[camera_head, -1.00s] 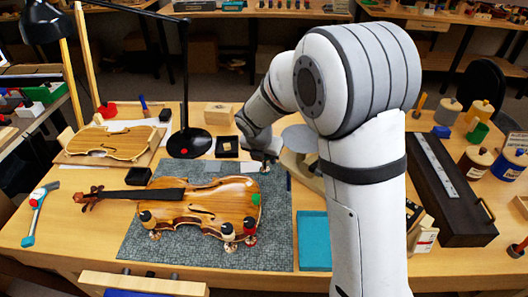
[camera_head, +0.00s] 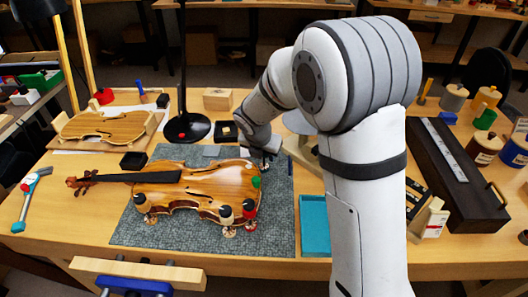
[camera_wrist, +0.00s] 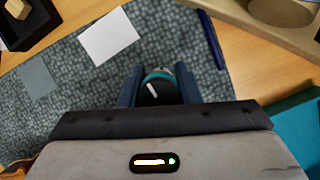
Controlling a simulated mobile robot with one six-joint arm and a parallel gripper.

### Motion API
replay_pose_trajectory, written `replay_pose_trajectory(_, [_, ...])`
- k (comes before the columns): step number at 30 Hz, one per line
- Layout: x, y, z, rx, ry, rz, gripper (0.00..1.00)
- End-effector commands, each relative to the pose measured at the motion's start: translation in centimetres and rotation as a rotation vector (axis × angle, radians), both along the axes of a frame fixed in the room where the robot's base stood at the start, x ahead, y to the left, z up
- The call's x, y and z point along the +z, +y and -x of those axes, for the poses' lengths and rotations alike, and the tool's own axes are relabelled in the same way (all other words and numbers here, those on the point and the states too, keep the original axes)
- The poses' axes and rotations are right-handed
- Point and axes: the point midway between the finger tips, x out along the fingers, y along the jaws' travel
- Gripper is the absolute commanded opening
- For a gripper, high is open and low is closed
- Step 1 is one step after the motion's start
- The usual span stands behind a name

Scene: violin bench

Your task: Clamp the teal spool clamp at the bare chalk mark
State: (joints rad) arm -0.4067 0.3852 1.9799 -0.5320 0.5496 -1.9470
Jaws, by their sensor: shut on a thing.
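My gripper (camera_wrist: 158,88) is shut on the teal spool clamp (camera_wrist: 153,93). In the wrist view the clamp shows a dark round top with a white streak and a teal band, between the two fingers. In the head view my gripper (camera_head: 263,158) is beside the violin's (camera_head: 190,192) far right edge; the held clamp is too small there to make out. The violin lies on the grey mat (camera_head: 165,236). Black, cream, red and green spool clamps (camera_head: 249,208) stand along its rim. I cannot make out a bare chalk mark.
A teal tray (camera_head: 314,226) lies right of the mat. A white card (camera_wrist: 109,37) and a dark box (camera_wrist: 32,22) show in the wrist view. A black lamp (camera_head: 185,127) stands behind the violin. A long dark case (camera_head: 455,180) is at the right.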

Motion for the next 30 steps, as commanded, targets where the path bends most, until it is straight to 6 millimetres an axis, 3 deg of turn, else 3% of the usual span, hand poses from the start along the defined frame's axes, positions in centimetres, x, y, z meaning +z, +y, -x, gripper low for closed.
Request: replay_pose_trajectory(30, [-0.15, 0.62, 0.61, 0.003, 0.001, 0.0, 0.07])
